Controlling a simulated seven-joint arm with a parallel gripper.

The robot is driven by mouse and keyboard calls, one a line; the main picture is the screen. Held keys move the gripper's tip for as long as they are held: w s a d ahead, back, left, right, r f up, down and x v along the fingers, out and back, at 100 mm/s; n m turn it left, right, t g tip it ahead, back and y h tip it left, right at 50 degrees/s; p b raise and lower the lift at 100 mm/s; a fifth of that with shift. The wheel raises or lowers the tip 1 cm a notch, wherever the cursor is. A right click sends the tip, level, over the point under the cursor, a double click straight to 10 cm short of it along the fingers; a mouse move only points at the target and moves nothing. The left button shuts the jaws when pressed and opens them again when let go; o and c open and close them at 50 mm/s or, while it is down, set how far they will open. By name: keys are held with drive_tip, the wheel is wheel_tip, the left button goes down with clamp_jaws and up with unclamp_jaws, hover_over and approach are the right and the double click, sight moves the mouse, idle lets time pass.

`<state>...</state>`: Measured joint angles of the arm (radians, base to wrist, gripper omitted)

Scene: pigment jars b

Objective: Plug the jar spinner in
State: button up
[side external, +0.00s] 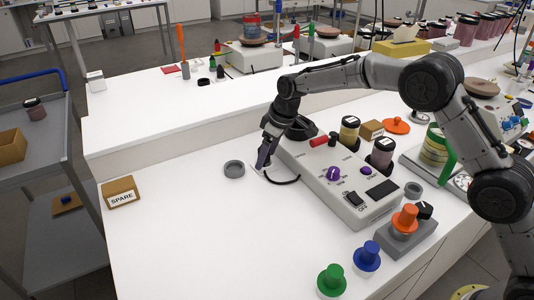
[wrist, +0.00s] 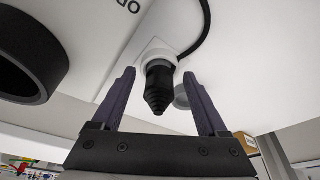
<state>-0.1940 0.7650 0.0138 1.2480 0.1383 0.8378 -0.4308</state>
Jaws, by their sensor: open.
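The jar spinner appears to be the white control box (side external: 345,185), with a purple knob, a dark display and a switch, on the white bench in the side view. In the wrist view a black ridged, tapered plug-like piece (wrist: 160,88) stands in a pale collar on a small white plate (wrist: 150,52). My gripper (wrist: 162,100) is open, with one finger on each side of this piece and visible gaps. Whether the piece is seated in a socket cannot be told.
A SPARE box (side external: 121,192) is at the far left. Green (side external: 331,280), blue (side external: 367,256) and orange (side external: 405,218) knobs stand in front. The bench's left middle is clear.

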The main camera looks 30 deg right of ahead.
drive_tip(key=shift+r, duration=0.1)
drive_tip(key=s+d+r+t, duration=0.1)
drive_tip(key=s+d+r, duration=0.15)
drive_tip(key=r, duration=0.55)
drive_tip(key=s+d+r, duration=0.1)
drive_tip(key=s+r, duration=0.3)
drive_tip(key=r, duration=0.4)
drive_tip(key=s+d+r+t, duration=0.1)
drive_tip(key=s+d+r, duration=0.15)
drive_tip(key=r, duration=0.55)
drive_tip(key=s+d+r+m+t, duration=0.1)
drive_tip(key=s+d+r, duration=0.1)
drive_tip(key=s, duration=0.5)
drive_tip(key=s+d+r+m, duration=0.1)
drive_tip(key=s+d+r, duration=0.1)
drive_tip(key=s, duration=0.5)
drive_tip(key=s+d+f+m+h, duration=0.1)
drive_tip(key=s+d+f+m, duration=0.1)
drive_tip(key=s+f, duration=0.5)
drive_tip(key=s+d+f+m, duration=0.2)
drive_tip(key=s+f, duration=0.5)
drive_tip(key=s, duration=0.6)
drive_tip(key=shift+s+h, duration=0.15)
drive_tip(key=shift+h, duration=0.25)
